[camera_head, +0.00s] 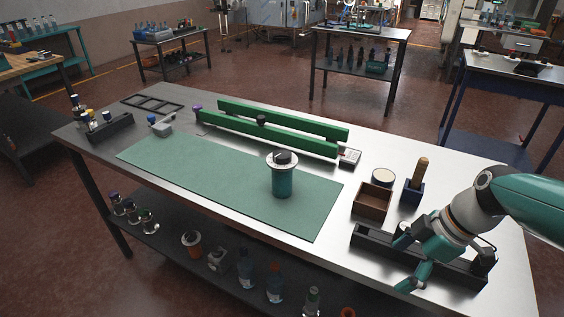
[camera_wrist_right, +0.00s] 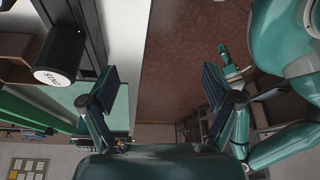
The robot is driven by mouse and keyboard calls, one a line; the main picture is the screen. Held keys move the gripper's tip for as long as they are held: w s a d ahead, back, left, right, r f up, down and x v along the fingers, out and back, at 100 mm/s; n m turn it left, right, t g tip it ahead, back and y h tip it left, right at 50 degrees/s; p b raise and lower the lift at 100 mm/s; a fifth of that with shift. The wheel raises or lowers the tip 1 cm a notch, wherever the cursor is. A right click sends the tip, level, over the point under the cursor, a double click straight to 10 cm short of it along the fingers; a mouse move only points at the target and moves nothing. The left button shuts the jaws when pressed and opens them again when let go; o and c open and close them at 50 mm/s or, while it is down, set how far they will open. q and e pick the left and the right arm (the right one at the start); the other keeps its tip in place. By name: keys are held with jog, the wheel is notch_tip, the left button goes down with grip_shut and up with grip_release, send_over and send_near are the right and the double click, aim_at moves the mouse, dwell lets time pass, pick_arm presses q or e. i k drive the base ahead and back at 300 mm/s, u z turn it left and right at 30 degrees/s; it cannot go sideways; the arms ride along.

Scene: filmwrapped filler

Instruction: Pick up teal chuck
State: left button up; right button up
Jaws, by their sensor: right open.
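The teal chuck (camera_head: 283,182) stands upright on the green mat (camera_head: 190,167) in the head view. It is a teal cylinder with a wide pale flange and a dark piece on top. My right gripper (camera_head: 416,276) is well to the right and nearer the camera, at the table's front edge by the long black tray. In the right wrist view the jaws (camera_wrist_right: 158,88) are spread wide with nothing between them. I cannot make out the chuck in that view.
A long black tray (camera_head: 375,258), a brown open box (camera_head: 373,199) and a dark blue block with a wooden handle (camera_head: 412,193) stand on the right. Green rails (camera_head: 275,127) lie behind the mat. The mat left of the chuck is clear.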

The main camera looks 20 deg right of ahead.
aim_at(281, 174)
jog(key=i, duration=1)
jog(key=u, duration=0.1)
